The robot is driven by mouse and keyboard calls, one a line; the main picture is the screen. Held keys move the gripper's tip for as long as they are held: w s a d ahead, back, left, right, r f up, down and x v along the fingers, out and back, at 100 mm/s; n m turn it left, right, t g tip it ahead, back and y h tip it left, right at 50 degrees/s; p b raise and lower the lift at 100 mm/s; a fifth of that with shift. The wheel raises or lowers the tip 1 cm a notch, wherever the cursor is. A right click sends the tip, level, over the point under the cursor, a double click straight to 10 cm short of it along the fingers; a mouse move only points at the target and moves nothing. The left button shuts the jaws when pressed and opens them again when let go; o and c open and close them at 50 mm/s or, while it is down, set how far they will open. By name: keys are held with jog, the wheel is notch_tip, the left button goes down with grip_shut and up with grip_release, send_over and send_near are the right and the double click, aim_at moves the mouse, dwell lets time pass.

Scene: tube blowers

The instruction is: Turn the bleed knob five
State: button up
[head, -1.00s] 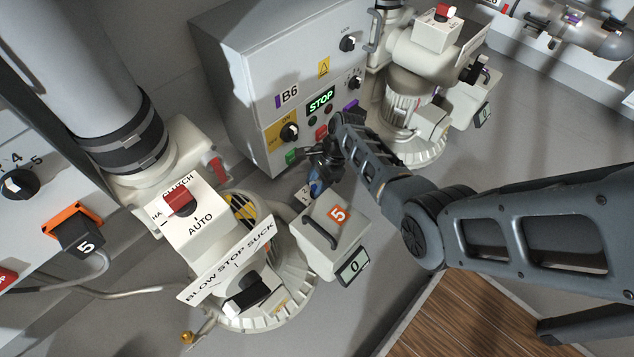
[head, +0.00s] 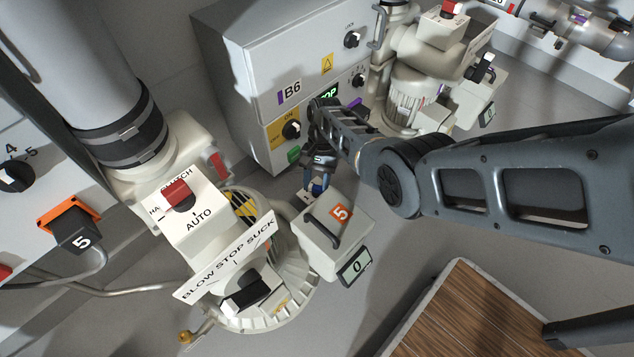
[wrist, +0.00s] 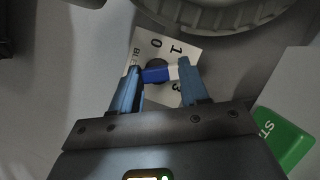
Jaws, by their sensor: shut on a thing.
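The bleed knob (wrist: 155,76) is a blue bar with a white end on a dark round base. It sits on a white plate (wrist: 150,52) lettered "BLE" with 0, 1 and 3 visible. My gripper (wrist: 160,72) is shut on the knob, with a blue finger at each end of the bar. The knob's white end lies between the 1 and the 3, against the right finger; any mark there is hidden. In the head view my gripper (head: 316,185) reaches down behind the unit with the orange 5 label (head: 341,213). The knob is mostly hidden there.
A grey B6 cabinet (head: 240,65) stands behind my gripper, and its green button (wrist: 284,140) is close by in the wrist view. Unit five's display (head: 356,267) reads 0. A black handle (head: 322,232) is near the gripper. A wood-topped surface (head: 470,320) is lower right.

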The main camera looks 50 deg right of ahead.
jog(key=shift+n, duration=0.5)
jog(key=o, duration=1.1)
jog(key=shift+c, duration=0.2)
